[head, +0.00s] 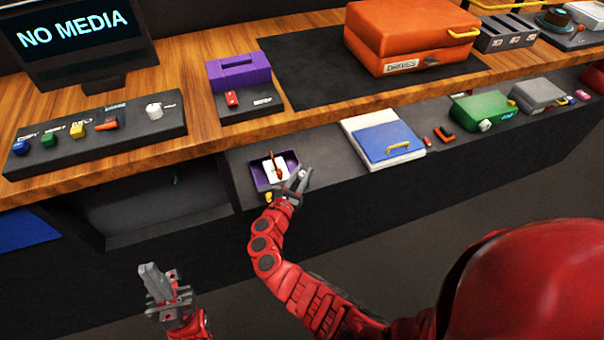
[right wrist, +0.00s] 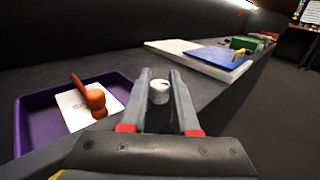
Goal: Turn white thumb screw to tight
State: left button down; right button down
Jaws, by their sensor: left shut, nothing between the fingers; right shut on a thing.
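The white thumb screw (right wrist: 158,92) is a small white cylinder between the two fingers of my right gripper (right wrist: 160,86) in the right wrist view, beside the purple tray. In the head view the screw is a small white spot (head: 304,173) by the tips of my right gripper (head: 296,180), largely hidden by the fingers. My right gripper is shut on it. My left gripper (head: 151,272) is shut and empty, low in the head view in front of the counter. The screw's turn marking is not readable.
A purple tray (right wrist: 37,146) with a white card and an orange-brown handled object lies left of the screw. A panel with coloured knobs (head: 172,124) is on the upper wooden counter.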

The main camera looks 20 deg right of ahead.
jog(key=shift+m+g+h+b, duration=0.35)
jog(key=shift+m+g+h, duration=0.35)
jog(key=shift+g+h, duration=0.1)
jog(key=shift+m+g+h, duration=0.3)
jog(key=shift+g, duration=0.1)
jog(key=c, duration=0.7)
grip_release()
jog(key=shift+o, duration=0.2)
